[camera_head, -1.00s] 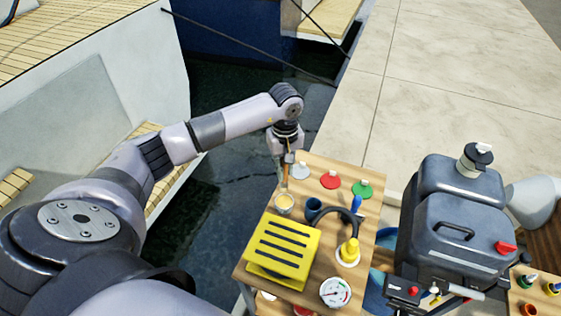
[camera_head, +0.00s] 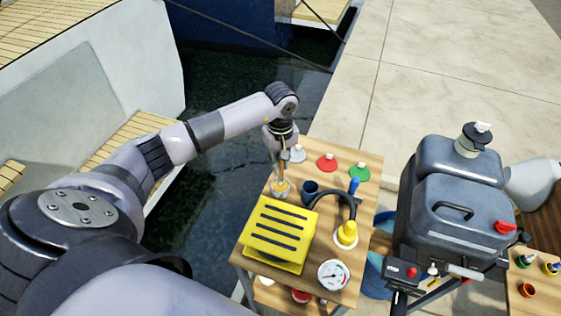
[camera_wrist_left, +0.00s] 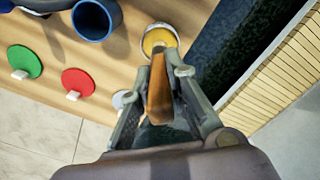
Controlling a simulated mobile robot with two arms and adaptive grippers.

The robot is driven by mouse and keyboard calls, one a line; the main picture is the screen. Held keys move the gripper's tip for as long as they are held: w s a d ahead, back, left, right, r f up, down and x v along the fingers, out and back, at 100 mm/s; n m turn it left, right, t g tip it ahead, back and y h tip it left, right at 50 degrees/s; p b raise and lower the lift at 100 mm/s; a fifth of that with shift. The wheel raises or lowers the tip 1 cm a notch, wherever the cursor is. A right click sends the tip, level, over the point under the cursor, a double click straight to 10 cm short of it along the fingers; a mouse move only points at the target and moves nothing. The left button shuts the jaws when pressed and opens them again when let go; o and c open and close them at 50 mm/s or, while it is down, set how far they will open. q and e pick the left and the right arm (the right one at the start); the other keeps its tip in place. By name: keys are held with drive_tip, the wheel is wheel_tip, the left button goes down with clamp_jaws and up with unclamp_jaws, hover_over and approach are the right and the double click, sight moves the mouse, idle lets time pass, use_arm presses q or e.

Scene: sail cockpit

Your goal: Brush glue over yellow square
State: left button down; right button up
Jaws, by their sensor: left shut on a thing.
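My left gripper (camera_head: 280,152) is shut on the wooden-handled brush, whose brown handle (camera_wrist_left: 160,92) stands out between the fingers in the left wrist view. The gripper is above the far left edge of the small table. The brush points down at a small glue pot (camera_head: 280,188), and its tip is at or in the pot; the bristles cannot be made out. The pot's yellowish top also shows in the left wrist view (camera_wrist_left: 160,40). A yellow square block (camera_head: 278,232) with dark slots lies on the table's near left part. My right gripper is not in view.
A dark blue cup (camera_head: 310,190), a black curved hose (camera_head: 340,199) and a yellow bottle (camera_head: 347,232) stand right of the pot. White-knobbed red (camera_head: 327,163) and green (camera_head: 359,172) discs lie behind. A gauge (camera_head: 333,275) sits in front. A dark tank (camera_head: 455,235) stands at right.

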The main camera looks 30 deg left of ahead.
use_arm(q)
drive_tip(key=shift+f+b, duration=0.3)
drive_tip(key=shift+b, duration=0.1)
idle(0.5)
drive_tip(key=shift+f, duration=0.2)
drive_tip(key=shift+b, duration=0.35)
idle(0.7)
drive_tip(key=shift+f, duration=0.1)
idle(0.8)
wheel_tip(320, 180, up, 2)
drive_tip(key=shift+r+p, duration=0.1)
drive_tip(key=shift+p, duration=0.3)
drive_tip(key=shift+r+p, duration=1.1)
drive_tip(key=shift+r, duration=1.4)
